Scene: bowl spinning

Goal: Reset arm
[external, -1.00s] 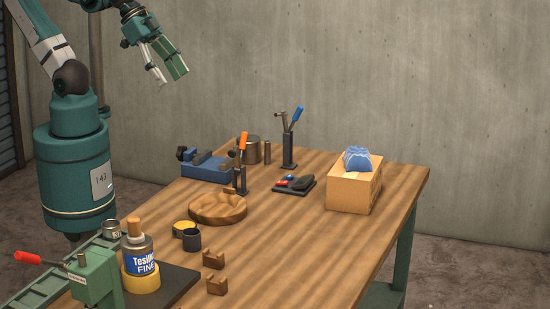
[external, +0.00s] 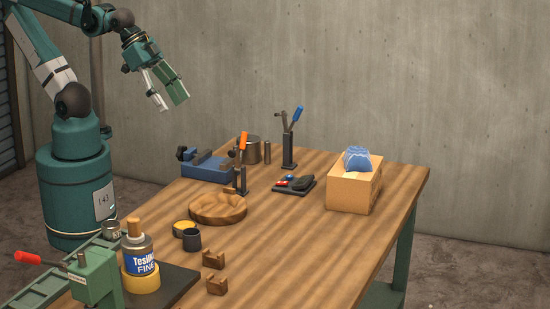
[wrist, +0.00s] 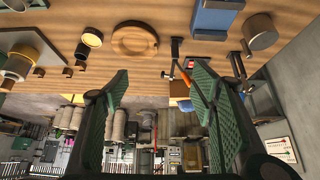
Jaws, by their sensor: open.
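My gripper (external: 170,98) is open and empty in the external view, held high above the left back end of the table. Its two fingers, one pale and one green, point down and to the right. In the wrist view my gripper (wrist: 160,90) shows its two green ridged pads wide apart with nothing between them. The wooden bowl (external: 218,209) rests on the table, well below and apart from my gripper. The bowl (wrist: 135,40) also shows near the top of the wrist view.
The table (external: 310,240) holds a blue vise (external: 208,167), a metal cup (external: 250,150), tools on stands (external: 290,150), a cardboard box (external: 354,188) with a blue-white item on top, and a labelled bottle (external: 138,255). The air around my gripper is free.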

